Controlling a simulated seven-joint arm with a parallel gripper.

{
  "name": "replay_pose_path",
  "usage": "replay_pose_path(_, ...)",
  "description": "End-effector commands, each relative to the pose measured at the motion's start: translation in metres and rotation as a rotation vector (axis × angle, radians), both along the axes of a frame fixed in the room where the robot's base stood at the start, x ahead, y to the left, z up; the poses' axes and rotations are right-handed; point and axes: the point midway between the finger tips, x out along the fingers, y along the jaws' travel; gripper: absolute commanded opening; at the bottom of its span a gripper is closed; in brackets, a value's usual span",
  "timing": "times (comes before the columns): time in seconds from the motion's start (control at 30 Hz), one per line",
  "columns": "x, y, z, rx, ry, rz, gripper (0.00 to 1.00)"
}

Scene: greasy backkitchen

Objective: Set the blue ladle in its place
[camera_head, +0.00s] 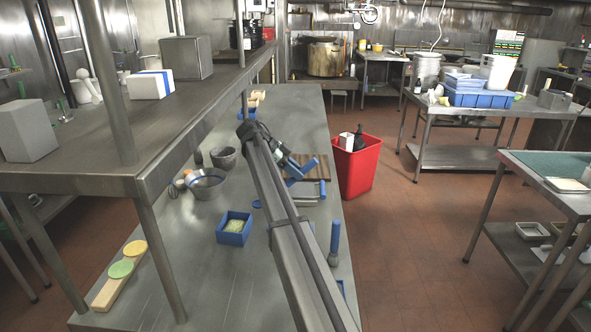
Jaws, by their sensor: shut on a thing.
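My gripper (290,161) is small and partly hidden behind my own arm, above the far part of the steel counter. It is shut on a blue thing, which I take to be the blue ladle (307,167). The ladle looks tilted, over or close to a brown wooden board (318,173); I cannot tell if they touch. Its bowl is not clear to see. No place for the ladle can be made out with certainty.
Left of my arm on the counter are a steel bowl (206,184), a grey bowl (223,157) and a blue box (234,229). A blue-handled tool (335,238) is near the right edge. A red bin (356,168) stands beyond that edge. A shelf (150,135) overhangs the left.

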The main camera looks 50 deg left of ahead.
Motion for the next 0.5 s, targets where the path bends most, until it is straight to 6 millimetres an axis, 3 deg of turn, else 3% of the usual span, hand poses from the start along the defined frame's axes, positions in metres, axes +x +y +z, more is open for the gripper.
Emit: replay_pose_path(0.5, 0.0, 0.0, -0.017, -0.001, 0.001, 0.0, 0.0)
